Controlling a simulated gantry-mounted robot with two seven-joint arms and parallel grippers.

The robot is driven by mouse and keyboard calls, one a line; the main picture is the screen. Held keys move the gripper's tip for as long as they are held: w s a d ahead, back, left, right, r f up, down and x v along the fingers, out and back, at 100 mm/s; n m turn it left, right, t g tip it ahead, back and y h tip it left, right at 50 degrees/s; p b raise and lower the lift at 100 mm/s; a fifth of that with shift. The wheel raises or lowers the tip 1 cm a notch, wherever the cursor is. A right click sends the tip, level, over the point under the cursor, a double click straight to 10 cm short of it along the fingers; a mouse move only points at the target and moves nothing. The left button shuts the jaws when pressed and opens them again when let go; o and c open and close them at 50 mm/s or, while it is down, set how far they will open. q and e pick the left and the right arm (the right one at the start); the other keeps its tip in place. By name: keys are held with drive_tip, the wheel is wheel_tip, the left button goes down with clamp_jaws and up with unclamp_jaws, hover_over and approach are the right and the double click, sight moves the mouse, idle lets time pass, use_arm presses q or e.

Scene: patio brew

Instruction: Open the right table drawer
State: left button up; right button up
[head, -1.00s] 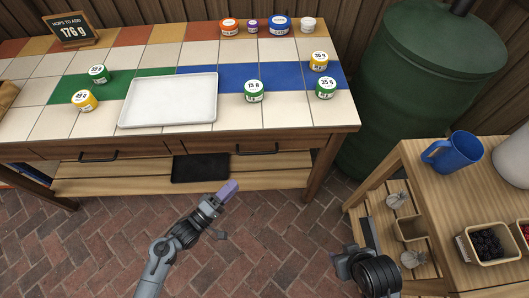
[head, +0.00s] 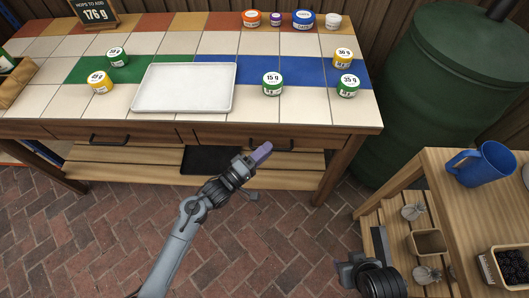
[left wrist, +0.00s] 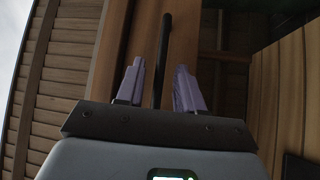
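The right table drawer (head: 225,133) sits under the tiled top and looks flush with the table front. Its dark bar handle (left wrist: 165,50) shows in the left wrist view; in the head view it is mostly hidden behind my left gripper. My left gripper (head: 263,152) is just in front of this drawer. In the left wrist view its purple fingers (left wrist: 158,85) are apart, with the handle lined up in the gap between them. The fingers are not closed on it. My right gripper (head: 358,270) is low at the bottom right, away from the table; its fingers are unclear.
The left drawer's handle (head: 108,140) is further left. A white tray (head: 184,107) and several labelled hop tins stand on the tabletop. A wooden side table (head: 450,205) with a blue mug (head: 480,165) and a green barrel (head: 440,90) stand to the right.

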use_arm(q)
drive_tip(key=shift+w+d, duration=0.1)
drive_tip(key=shift+w, duration=0.05)
drive_tip(key=shift+c, duration=0.2)
clamp_jaws()
